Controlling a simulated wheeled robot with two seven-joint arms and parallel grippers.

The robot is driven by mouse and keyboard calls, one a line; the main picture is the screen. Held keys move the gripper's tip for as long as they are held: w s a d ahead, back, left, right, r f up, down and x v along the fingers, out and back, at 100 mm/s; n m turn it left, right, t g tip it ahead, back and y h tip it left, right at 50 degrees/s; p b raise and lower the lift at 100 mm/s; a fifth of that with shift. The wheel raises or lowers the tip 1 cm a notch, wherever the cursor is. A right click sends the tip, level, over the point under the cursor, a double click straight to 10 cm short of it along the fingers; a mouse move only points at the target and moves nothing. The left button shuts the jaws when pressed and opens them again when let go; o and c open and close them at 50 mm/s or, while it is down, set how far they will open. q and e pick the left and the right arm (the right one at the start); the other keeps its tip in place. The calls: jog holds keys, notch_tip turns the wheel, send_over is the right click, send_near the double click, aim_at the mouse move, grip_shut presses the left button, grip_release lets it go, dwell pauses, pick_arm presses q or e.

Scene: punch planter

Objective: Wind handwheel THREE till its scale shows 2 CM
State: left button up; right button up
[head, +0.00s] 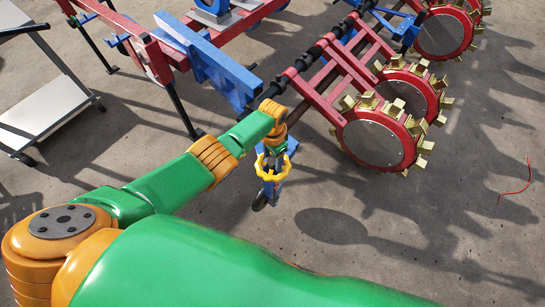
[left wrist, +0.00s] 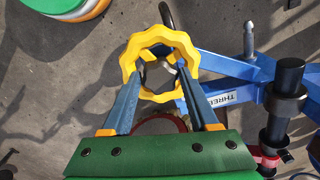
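In the head view the gripper (head: 272,151) reaches down to the wheel from above. No readable scale shows. My right gripper is not in view.
A black post (left wrist: 289,85) stands right of the wheel. Red toothed wheels (head: 379,145) stand to the right in the head view, and a blue beam (head: 218,68) lies behind my arm. A grey cart (head: 48,102) is at the left. The floor at lower right is mostly bare.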

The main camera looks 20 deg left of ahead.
aim_at(272, 160)
pick_arm(q)
jog(key=shift+o, duration=1.1)
notch_tip(272, 160, up, 7)
jog(key=p, duration=0.5)
jog(key=shift+r, duration=0.15)
